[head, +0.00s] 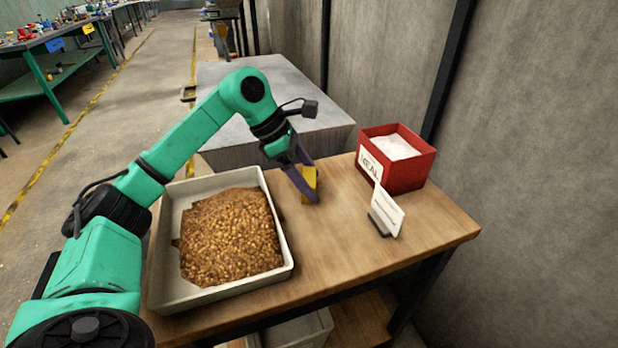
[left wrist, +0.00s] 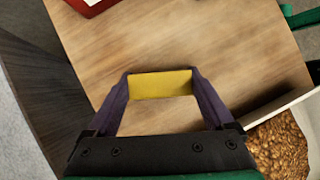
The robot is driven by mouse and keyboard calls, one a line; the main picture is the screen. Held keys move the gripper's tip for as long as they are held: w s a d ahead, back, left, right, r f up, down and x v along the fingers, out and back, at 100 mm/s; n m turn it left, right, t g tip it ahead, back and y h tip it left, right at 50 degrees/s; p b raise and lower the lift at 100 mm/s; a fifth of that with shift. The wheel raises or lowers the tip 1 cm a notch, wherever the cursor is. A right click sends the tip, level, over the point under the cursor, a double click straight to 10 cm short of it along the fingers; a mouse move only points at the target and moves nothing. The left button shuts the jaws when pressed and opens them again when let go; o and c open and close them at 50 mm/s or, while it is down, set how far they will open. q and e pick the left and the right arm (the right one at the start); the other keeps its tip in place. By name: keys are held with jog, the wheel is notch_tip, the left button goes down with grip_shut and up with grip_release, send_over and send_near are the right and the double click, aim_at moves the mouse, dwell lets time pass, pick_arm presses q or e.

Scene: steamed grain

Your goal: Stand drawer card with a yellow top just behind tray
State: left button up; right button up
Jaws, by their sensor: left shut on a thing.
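My left gripper (head: 302,180) is shut on a yellow-topped card (head: 310,183), beside the tray's far right corner. In the left wrist view the yellow top (left wrist: 162,85) lies between the two purple fingers of the left gripper (left wrist: 163,90). The rest of the card is hidden there, and I cannot tell whether its base touches the table. The pale tray (head: 285,245) holds brown grain and sits at the left of the table; its rim also shows in the left wrist view (left wrist: 285,107). My right gripper is not in view.
A grey block (head: 215,140) stands behind the table.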

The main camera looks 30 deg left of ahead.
pick_arm(q)
jog(key=o, duration=1.1)
jog(key=shift+r, duration=0.2)
jog(key=p+v, duration=0.1)
jog(key=v, duration=1)
jog(key=shift+s+a+r+p, duration=0.1)
jog(key=shift+a+r+p, duration=0.1)
jog(key=shift+r+p, duration=0.15)
jog(key=shift+f, duration=0.1)
